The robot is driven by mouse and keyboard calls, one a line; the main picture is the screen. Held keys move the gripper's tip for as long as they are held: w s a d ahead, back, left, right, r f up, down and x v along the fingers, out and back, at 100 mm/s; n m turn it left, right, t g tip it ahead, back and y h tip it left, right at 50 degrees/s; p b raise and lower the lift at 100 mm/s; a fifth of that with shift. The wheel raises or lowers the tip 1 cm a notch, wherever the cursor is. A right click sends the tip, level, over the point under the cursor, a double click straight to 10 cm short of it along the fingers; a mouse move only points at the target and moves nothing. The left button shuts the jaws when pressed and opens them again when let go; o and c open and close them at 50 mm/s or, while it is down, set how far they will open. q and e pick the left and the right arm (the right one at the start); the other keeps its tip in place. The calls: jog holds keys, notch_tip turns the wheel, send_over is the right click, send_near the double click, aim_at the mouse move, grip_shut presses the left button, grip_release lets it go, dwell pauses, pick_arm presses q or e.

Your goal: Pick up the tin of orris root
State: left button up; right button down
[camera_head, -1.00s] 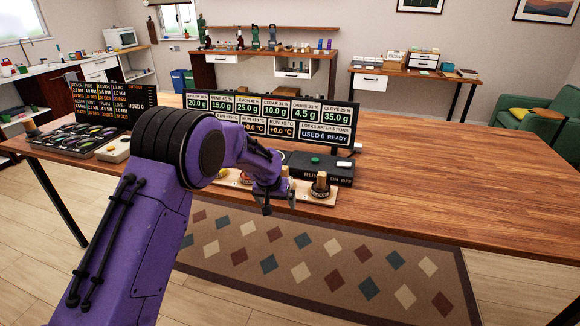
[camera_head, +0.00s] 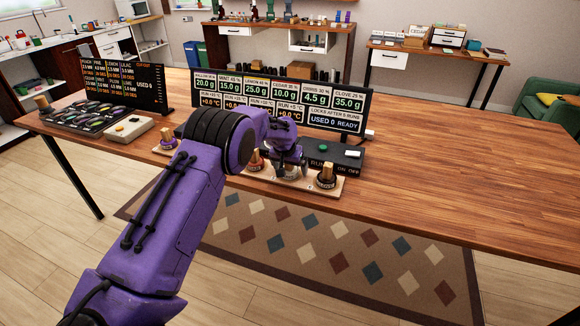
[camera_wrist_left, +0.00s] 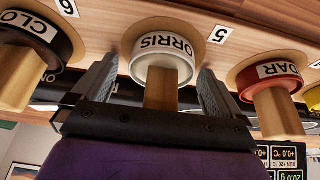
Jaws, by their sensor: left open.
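The tin of orris root (camera_wrist_left: 165,68) is a white round tin labelled ORRIS with a wooden peg. It stands in a round slot of the wooden rack in the left wrist view. My left gripper (camera_wrist_left: 163,85) is open, with one finger on each side of the tin; I cannot tell whether they touch it. In the head view my left gripper (camera_head: 288,172) is at the rack (camera_head: 262,180) and hides most of the orris tin. My right gripper is not in view.
The black clove tin (camera_wrist_left: 38,45) and red cedar tin (camera_wrist_left: 272,80) stand close on either side of the fingers. A black display (camera_head: 322,100) and dark box (camera_head: 335,152) are behind the rack. The table's right part (camera_head: 470,160) is clear.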

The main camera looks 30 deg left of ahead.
pick_arm(q)
jog(key=shift+s+r, duration=0.15)
jog(key=shift+s, duration=0.15)
jog(key=shift+c, duration=0.3)
jog(key=c, duration=1.1)
jog(key=shift+c, duration=0.2)
